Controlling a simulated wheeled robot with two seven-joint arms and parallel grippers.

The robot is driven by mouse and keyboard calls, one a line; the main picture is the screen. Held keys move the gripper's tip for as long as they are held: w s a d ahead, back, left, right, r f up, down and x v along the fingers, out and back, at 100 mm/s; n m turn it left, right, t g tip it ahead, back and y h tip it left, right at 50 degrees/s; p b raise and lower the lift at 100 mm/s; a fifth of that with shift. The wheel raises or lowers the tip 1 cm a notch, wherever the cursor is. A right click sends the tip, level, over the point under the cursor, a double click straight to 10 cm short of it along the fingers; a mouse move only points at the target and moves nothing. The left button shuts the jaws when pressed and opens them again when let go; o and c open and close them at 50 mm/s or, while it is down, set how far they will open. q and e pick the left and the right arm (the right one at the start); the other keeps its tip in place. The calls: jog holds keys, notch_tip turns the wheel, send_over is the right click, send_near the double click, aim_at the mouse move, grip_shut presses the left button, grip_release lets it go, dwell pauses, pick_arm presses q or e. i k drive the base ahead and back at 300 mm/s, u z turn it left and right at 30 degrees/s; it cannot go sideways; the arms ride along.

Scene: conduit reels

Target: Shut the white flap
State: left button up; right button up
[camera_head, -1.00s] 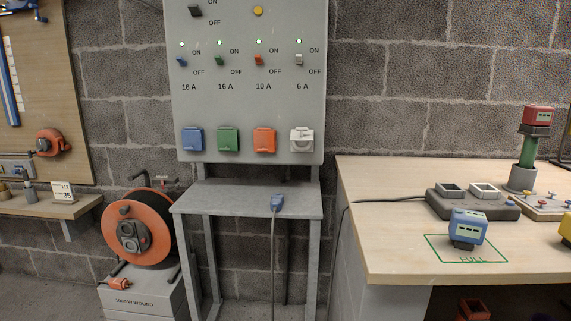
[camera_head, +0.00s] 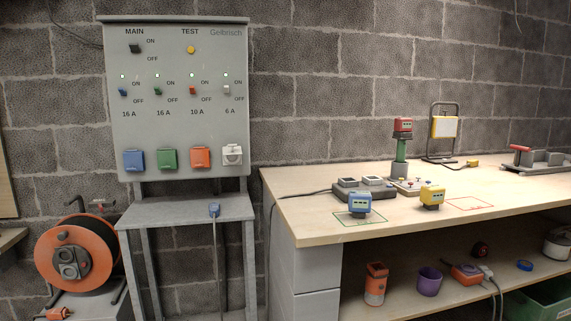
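The white flap (camera_head: 232,154) is at the right end of a row of socket flaps low on the grey panel (camera_head: 180,60). It looks raised, with the pale round socket face showing beneath it. The blue flap (camera_head: 134,160), green flap (camera_head: 167,159) and orange flap (camera_head: 200,158) beside it look shut. Neither of my grippers is in view.
A grey shelf (camera_head: 160,213) juts out below the panel, with a blue plug (camera_head: 214,210) and its cable at the front edge. An orange cable reel (camera_head: 76,255) stands left. A wooden bench (camera_head: 310,215) with several devices stands right.

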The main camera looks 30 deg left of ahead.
aim_at(231, 149)
jog(key=z, duration=0.35)
jog(key=i, duration=0.9)
